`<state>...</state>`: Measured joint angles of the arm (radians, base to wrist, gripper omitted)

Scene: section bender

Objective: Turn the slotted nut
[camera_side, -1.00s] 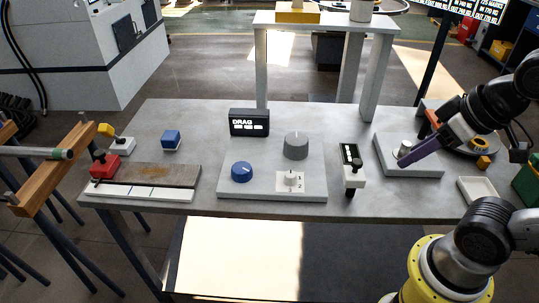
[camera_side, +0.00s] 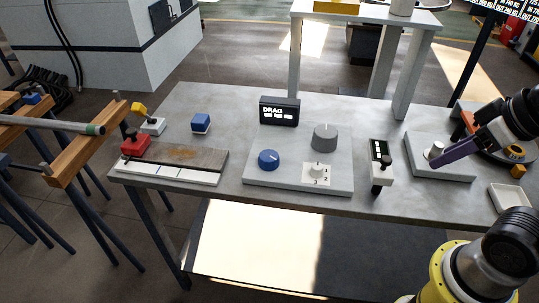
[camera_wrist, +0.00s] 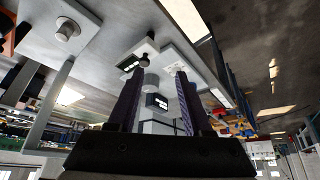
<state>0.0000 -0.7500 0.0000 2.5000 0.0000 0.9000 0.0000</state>
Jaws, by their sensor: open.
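A pale short cylinder (camera_side: 433,151) stands up from a light grey plate (camera_side: 462,173) at the right of the bench. It looks like the slotted nut, but I cannot make out a slot. It also shows at the upper left of the wrist view (camera_wrist: 66,30), outside the gap between my fingers. My gripper (camera_side: 436,162), with purple fingers, is beside it in the side view; I cannot tell its height above the plate. In the wrist view my gripper (camera_wrist: 161,74) has its two fingers apart with nothing held between them.
Left of the plate are a lever box (camera_side: 381,172) and a panel with a blue knob (camera_side: 268,159), a grey knob (camera_side: 325,138) and a "DRAG" display (camera_side: 279,111). An orange-rimmed round part (camera_side: 513,152) and a white tray (camera_side: 508,198) lie to the right.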

